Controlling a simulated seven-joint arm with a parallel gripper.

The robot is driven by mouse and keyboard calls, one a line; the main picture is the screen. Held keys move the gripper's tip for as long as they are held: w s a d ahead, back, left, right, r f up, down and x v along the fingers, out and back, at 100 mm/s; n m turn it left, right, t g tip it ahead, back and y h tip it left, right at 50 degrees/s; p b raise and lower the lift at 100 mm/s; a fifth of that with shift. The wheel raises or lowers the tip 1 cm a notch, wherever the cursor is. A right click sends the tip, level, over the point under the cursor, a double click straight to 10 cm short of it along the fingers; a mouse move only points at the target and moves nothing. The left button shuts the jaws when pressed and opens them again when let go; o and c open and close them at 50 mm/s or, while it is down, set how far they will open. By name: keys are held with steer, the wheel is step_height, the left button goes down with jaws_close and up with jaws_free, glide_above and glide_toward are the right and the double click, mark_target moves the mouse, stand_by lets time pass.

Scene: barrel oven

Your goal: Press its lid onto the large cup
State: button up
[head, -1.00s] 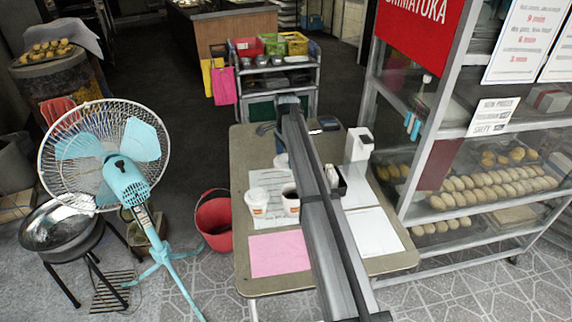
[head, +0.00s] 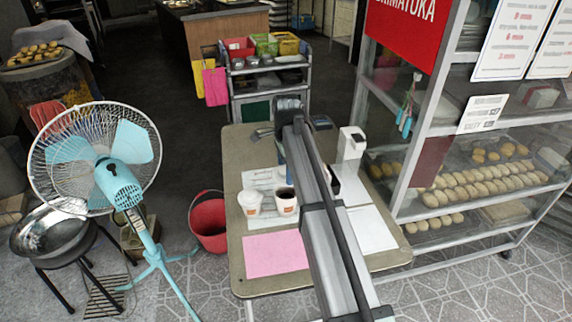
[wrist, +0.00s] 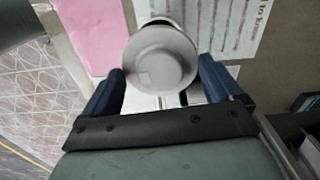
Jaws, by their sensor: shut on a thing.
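A white round lid (wrist: 160,60) lies between the two blue fingers of my gripper (wrist: 160,70) in the wrist view, and the gripper is shut on it. In the head view two paper cups stand side by side on the table. The left cup (head: 249,204) has a white top. The right cup (head: 286,202) is open and shows a dark drink. Part of a round shape shows behind the lid's far edge in the wrist view, mostly hidden. In the head view my arm hides most of the gripper and the lid.
The table (head: 236,140) carries a pink sheet (head: 276,253), a printed sheet (head: 259,180) and a white sheet (head: 371,230). A white dispenser-like device (head: 351,146) stands right of my arm. The glass cabinet (head: 440,170) is close on the right, a fan (head: 110,165) on the left.

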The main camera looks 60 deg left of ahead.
steer(key=shift+f, duration=2.9)
steer(key=shift+f, duration=0.2)
steer(key=o, duration=0.7)
steer(key=shift+c, duration=0.2)
steer(key=shift+r, duration=0.15)
steer(key=shift+r, duration=3.35)
steer(key=shift+c, duration=0.5)
jaws_close()
